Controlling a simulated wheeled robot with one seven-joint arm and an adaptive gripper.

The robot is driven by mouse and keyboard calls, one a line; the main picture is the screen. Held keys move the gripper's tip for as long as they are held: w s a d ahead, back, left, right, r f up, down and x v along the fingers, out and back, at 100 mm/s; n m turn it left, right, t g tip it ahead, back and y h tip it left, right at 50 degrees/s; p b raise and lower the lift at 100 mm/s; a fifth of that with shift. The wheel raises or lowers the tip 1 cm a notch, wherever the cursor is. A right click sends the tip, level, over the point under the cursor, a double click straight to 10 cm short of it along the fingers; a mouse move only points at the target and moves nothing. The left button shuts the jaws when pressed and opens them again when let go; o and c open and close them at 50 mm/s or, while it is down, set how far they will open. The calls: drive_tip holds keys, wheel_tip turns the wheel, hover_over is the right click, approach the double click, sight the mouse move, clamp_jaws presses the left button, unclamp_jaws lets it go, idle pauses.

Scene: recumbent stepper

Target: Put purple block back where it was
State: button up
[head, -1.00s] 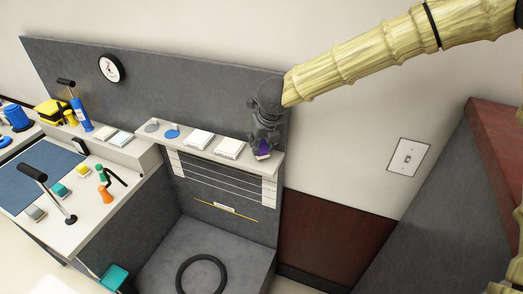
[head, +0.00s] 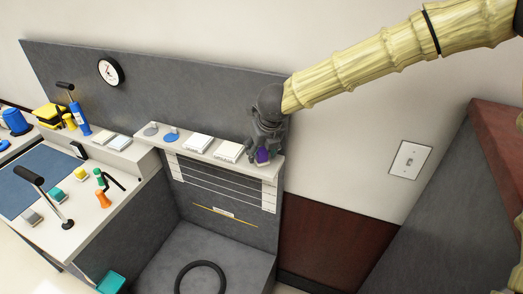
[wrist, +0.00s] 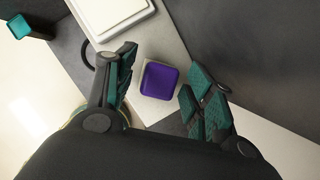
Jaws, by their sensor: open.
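The purple block (head: 263,155) sits at the right end of the white-topped ledge (head: 187,149). In the wrist view the purple block (wrist: 159,79) rests on the pale ledge surface between my two fingers, with a gap to each side. My gripper (head: 264,148) is at the right end of the ledge, reaching down over the block. In the wrist view my gripper (wrist: 156,90) is open, its teal pads apart and not touching the block.
White square pads (head: 228,151) lie on the ledge left of the block; one white pad (wrist: 112,14) is close in the wrist view. A blue disc (head: 171,136) lies further left. The grey back panel (head: 190,92) rises behind. A black ring (head: 200,279) lies below.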

drive_tip(key=b+v, duration=0.2)
drive_tip(key=v, duration=0.9)
drive_tip(key=shift+s+r, duration=0.2)
drive_tip(key=shift+r, duration=0.15)
drive_tip(key=shift+d, duration=0.1)
